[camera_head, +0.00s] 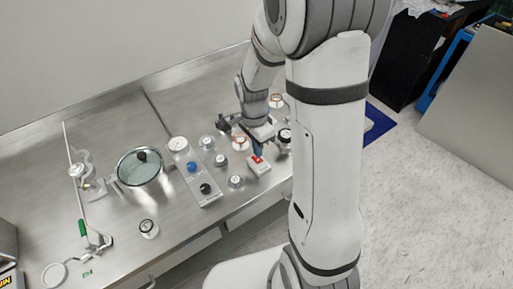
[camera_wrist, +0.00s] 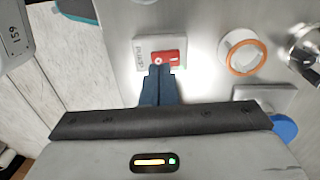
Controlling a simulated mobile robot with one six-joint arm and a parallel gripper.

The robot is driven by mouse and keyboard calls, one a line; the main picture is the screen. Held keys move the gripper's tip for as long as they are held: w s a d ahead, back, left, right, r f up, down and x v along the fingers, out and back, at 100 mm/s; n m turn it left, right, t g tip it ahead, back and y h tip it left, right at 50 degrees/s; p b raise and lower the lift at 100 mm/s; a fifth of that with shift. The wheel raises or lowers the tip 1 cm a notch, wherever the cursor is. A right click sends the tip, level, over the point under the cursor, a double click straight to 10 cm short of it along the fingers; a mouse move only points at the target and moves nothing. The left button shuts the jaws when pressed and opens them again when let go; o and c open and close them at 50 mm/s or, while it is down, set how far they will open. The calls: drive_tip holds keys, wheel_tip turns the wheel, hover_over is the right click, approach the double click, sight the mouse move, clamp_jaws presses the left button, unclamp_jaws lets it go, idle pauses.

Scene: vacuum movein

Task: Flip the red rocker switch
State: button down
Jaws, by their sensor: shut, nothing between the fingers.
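The red rocker switch (camera_wrist: 170,57) sits in a small white box (camera_wrist: 143,44) on the metal bench, lettering beside it. In the head view the red switch (camera_head: 256,159) shows on the white box (camera_head: 262,170) near the bench's front edge. My gripper (camera_wrist: 158,70) is shut and empty, its blue-grey fingertips together right at the rocker's near edge in the wrist view. Whether they touch it I cannot tell. In the head view my gripper (camera_head: 258,150) points down at the switch and partly covers it.
A ring with an orange rim (camera_wrist: 243,53) stands right of the switch box, with a metal fitting (camera_wrist: 305,50) beyond. A panel with blue and black knobs (camera_head: 194,172), several gauges and a glass-lidded vessel (camera_head: 140,167) stand to the left.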

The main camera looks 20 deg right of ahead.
wheel_tip(320, 180, up, 12)
drive_tip(key=w, duration=0.1)
drive_tip(key=shift+w+a+b, duration=0.2)
drive_tip(key=shift+a+b, duration=0.05)
drive_tip(key=shift+b, duration=0.15)
drive_tip(key=shift+f, duration=0.1)
